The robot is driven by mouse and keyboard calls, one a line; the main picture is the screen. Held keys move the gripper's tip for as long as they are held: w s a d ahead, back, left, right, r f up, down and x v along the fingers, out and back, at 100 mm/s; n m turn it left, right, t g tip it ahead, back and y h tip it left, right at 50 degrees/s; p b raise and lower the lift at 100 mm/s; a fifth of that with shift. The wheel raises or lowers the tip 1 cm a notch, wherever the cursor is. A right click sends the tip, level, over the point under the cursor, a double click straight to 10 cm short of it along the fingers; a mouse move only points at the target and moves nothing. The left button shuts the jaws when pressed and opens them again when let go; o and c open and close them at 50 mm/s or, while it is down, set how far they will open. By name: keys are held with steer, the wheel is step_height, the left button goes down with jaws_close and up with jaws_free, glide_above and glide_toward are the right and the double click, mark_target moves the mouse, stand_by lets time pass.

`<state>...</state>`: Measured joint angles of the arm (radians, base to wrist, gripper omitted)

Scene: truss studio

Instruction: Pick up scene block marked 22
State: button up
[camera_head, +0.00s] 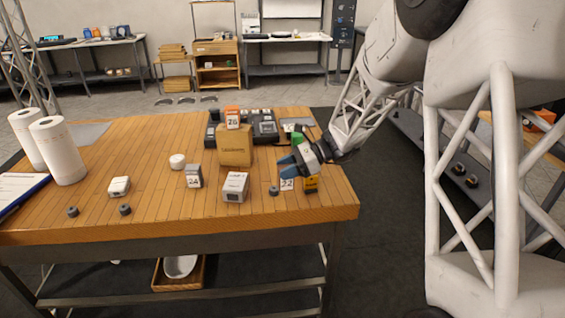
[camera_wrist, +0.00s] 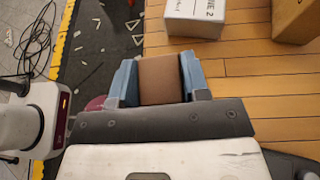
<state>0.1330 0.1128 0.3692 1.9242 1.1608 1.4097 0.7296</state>
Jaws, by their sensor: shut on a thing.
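My gripper (camera_head: 287,168), with blue fingers, is low over the right part of the wooden table. The wrist view shows the gripper (camera_wrist: 160,80) shut on a plain brown block (camera_wrist: 160,79), with one finger on each side. In the head view a white label that seems to read 22 or 32 (camera_head: 287,184) shows just below the fingers. Most of that block is hidden by the gripper, and I cannot tell whether it touches the table. The number does not show in the wrist view.
A yellow-orange block (camera_head: 311,184) stands close right of the gripper, and a small dark knob (camera_head: 273,191) close left. A white box (camera_head: 236,186), grey block (camera_head: 194,176) and cardboard box (camera_head: 236,147) stand further left. The table's right edge is near.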

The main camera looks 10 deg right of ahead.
steer(key=shift+s+d+r, duration=0.15)
steer(key=shift+s, duration=1.35)
